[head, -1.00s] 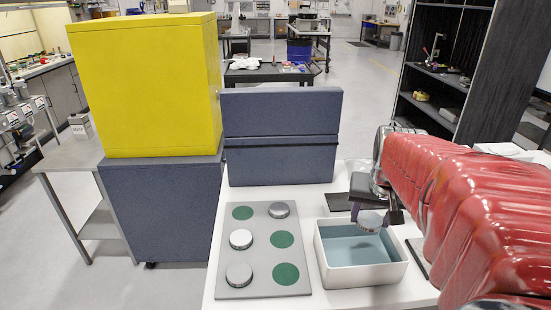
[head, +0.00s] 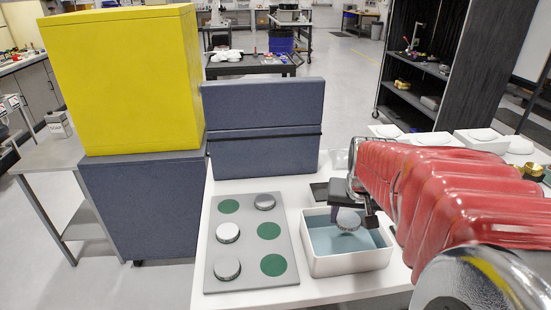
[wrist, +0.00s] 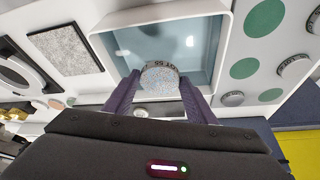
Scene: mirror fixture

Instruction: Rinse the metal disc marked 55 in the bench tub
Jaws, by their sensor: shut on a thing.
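My gripper (head: 350,207) is shut on a round metal disc (head: 348,220), tilted, over the white bench tub (head: 350,266). In the wrist view, the disc (wrist: 160,76) sits between my gripper's two purple fingers (wrist: 160,92), and its rim reads 55 beside LOT. The tub (wrist: 98,55) holds blue-grey water (wrist: 195,40). The disc is within the tub's outline, low over the water; I cannot tell whether it touches it.
A blue panel (head: 262,125) stands behind. A dark pad (head: 320,190) lies behind the tub. White dishes (head: 482,138) stand at right.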

